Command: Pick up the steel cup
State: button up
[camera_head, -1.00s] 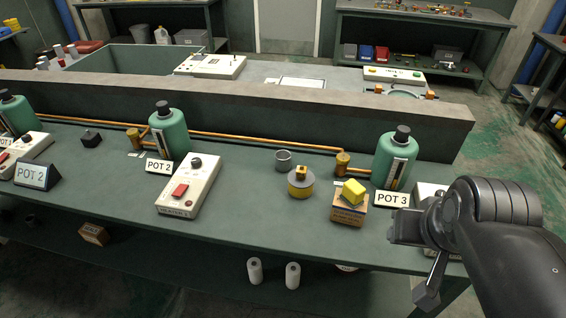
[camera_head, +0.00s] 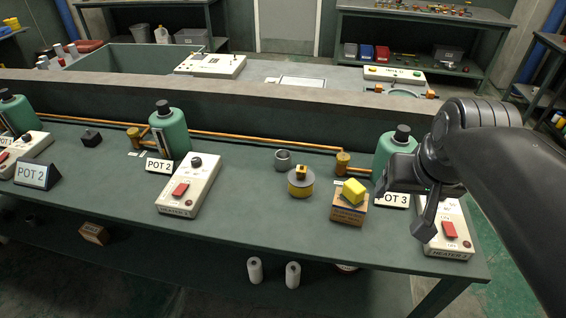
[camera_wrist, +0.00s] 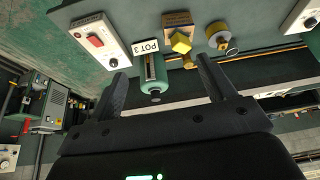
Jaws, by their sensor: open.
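The steel cup (camera_head: 282,159) is a small grey, open-topped cup standing upright on the green bench, behind a yellow-banded cylinder (camera_head: 301,183). In the wrist view, a small grey round shape beyond that cylinder appears to be the steel cup (camera_wrist: 232,52). My gripper (camera_head: 408,195) is in the right part of the head view, above the bench by POT 3, well to the right of the cup. In the wrist view my gripper (camera_wrist: 162,72) has its two fingers wide apart with nothing held between them; the green POT 3 bottle shows behind the gap.
The green POT 3 bottle (camera_head: 388,150) and heater 3 (camera_head: 449,230) are close to my arm. A cardboard box (camera_head: 348,211) with a yellow block (camera_head: 354,191) stands between my gripper and the cup. A copper pipe (camera_head: 240,138) runs behind.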

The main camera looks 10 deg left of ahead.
jog(key=w+a+r+n+g, duration=0.1)
jog(key=w+a, duration=0.2)
jog(key=w, duration=0.4)
jog(key=w+a+r, duration=0.2)
jog(key=w, duration=0.5)
jog(key=n+g, duration=0.2)
jog(key=g, duration=0.2)
send_over(283, 161)
jog(key=w, duration=0.4)
notch_tip(283, 161, down, 24)
jog(key=f, duration=0.5)
jog(key=shift+s+a+f, duration=0.25)
jog(key=shift+a+f, duration=0.1)
jog(key=shift+f, duration=0.05)
jog(key=shift+s+f, duration=0.15)
jog(key=shift+f, duration=1.25)
jog(key=shift+s+f, duration=0.1)
jog(key=shift+f, duration=1.25)
jog(key=shift+c, duration=0.4)
jog(key=shift+r, duration=0.1)
jog(key=c, duration=1)
